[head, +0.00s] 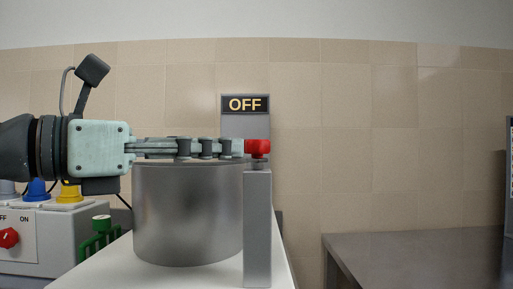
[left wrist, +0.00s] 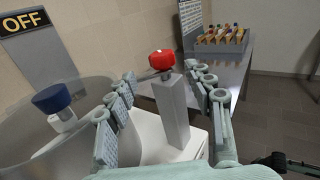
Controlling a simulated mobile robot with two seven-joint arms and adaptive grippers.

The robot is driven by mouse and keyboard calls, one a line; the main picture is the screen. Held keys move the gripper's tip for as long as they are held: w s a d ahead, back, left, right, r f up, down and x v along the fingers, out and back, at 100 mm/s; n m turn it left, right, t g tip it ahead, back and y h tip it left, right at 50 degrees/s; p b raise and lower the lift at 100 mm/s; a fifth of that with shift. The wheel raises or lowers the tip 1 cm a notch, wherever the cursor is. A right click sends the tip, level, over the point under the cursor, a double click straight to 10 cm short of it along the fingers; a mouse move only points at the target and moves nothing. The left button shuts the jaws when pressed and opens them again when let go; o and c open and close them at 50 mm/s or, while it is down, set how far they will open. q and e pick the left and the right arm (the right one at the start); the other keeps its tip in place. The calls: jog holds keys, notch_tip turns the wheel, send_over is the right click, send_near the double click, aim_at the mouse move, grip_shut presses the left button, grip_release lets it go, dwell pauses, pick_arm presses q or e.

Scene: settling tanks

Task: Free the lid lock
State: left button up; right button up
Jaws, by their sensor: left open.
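A red knob (head: 258,148) sits on top of a grey upright post (head: 257,230), beside a round metal tank (head: 188,218). My left gripper (head: 240,148) reaches in level from the left over the tank, its fingertips at the knob. In the left wrist view the gripper (left wrist: 162,73) is open, with the red knob (left wrist: 161,60) between and just beyond its fingertips. I cannot tell whether a finger touches it. The post (left wrist: 172,112) stands below the knob. A blue knob on a white base (left wrist: 55,105) shows at the tank's top. My right gripper is not in view.
An OFF sign (head: 245,104) stands behind the tank. A control box (head: 35,240) with a red switch and a green object (head: 100,237) are at left. A grey table (head: 415,255) is at right. A rack with several items (left wrist: 222,40) stands at the back.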

aim_at(247, 146)
pick_arm(q)
jog(key=p+x, duration=0.1)
jog(key=x, duration=0.5)
jog(key=shift+s+d+r, duration=0.15)
jog(key=shift+s, duration=0.05)
jog(key=shift+w+d+p, duration=0.35)
jog(key=shift+w+d, duration=0.05)
jog(key=shift+d, duration=0.05)
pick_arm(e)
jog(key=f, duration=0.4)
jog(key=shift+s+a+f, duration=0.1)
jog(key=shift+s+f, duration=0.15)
pick_arm(q)
grip_shut()
